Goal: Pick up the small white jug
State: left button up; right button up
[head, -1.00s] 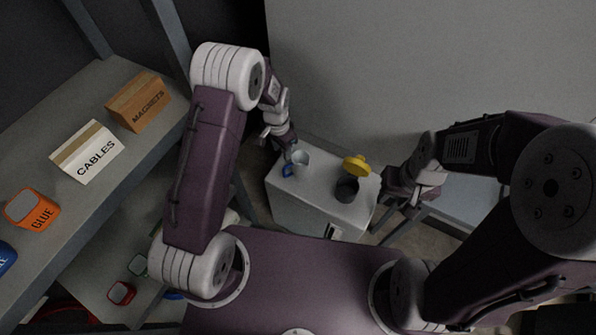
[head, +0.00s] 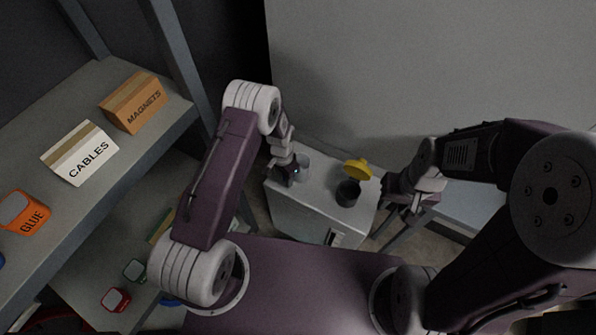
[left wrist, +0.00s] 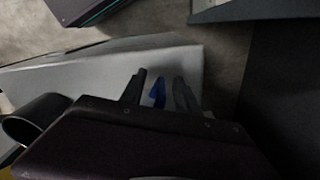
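The small white jug (head: 304,161) stands on the small white cabinet (head: 310,205), partly hidden behind my left gripper (head: 287,174). In the left wrist view its blue handle (left wrist: 157,92) shows between the two dark fingers of my left gripper (left wrist: 158,92). The fingers are apart, with gaps visible on both sides of the handle, so the gripper is open around it. The jug's body is hidden in that view. My right gripper (head: 396,190) is beside the cabinet's right edge, away from the jug; its fingers are not clear.
A dark cup (head: 347,193) and a yellow object (head: 358,168) are on the cabinet, right of the jug. A wall (head: 430,70) rises behind it. A shelf (head: 95,200) at left holds a cables box (head: 80,153), a magnets box (head: 133,103) and a glue container (head: 26,213).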

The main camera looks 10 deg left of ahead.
pick_arm(q)
grip_shut()
dwell(1.4)
